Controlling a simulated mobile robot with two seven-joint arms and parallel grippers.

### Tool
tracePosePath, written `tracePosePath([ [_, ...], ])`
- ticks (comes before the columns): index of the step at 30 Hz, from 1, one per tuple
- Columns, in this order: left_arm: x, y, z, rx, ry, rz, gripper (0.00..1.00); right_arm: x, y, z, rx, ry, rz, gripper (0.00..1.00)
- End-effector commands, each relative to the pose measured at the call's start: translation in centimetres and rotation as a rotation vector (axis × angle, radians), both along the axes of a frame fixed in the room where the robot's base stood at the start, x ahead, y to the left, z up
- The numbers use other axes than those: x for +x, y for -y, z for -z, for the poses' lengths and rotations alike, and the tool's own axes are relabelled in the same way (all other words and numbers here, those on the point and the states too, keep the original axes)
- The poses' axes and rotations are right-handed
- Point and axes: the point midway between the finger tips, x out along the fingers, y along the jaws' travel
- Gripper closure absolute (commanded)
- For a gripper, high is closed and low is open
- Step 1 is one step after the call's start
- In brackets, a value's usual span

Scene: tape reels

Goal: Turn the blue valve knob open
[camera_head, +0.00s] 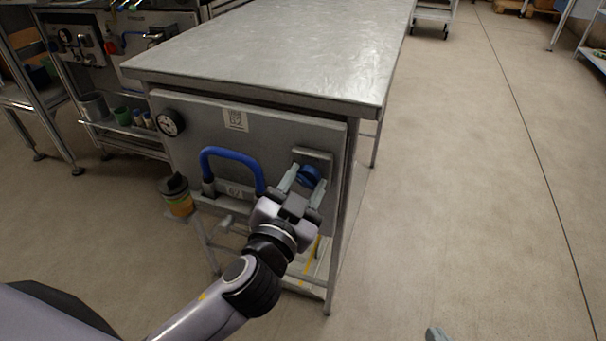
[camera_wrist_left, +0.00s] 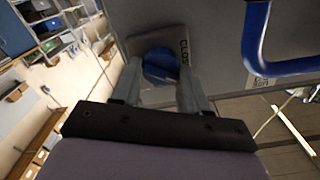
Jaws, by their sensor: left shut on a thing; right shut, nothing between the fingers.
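The blue valve knob (camera_head: 309,173) sits on a grey plate at the right of the upright metal panel (camera_head: 262,135). My left gripper (camera_head: 306,180) is at the knob, with its two fingers shut on opposite sides of it. In the left wrist view the knob (camera_wrist_left: 158,64) shows between the fingers, partly hidden by them. Letters that seem to read "CLOS" stand on the plate beside it. Only a small grey tip of my right gripper (camera_head: 437,334) shows at the bottom edge, shut and away from the panel.
A blue curved pipe (camera_head: 232,154) stands out from the panel left of the knob. A round gauge (camera_head: 171,123) is at the panel's upper left. The metal tabletop (camera_head: 270,50) overhangs the panel. A dark-lidded container (camera_head: 178,195) is at lower left.

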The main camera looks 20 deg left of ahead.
Motion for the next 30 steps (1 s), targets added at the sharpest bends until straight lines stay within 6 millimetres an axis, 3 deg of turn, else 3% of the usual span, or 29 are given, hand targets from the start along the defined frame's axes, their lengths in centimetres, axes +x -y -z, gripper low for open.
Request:
tracePosePath([
  [8,0.0,0.1,-0.3,0.265,0.007,-0.001,0.86,-0.6,1.4,-1.0,-0.092,0.003,0.015,1.00],
  [30,0.0,0.2,0.1,0.878,0.031,0.001,0.86,-1.4,3.4,-0.1,-0.099,-0.073,0.064,1.00],
])
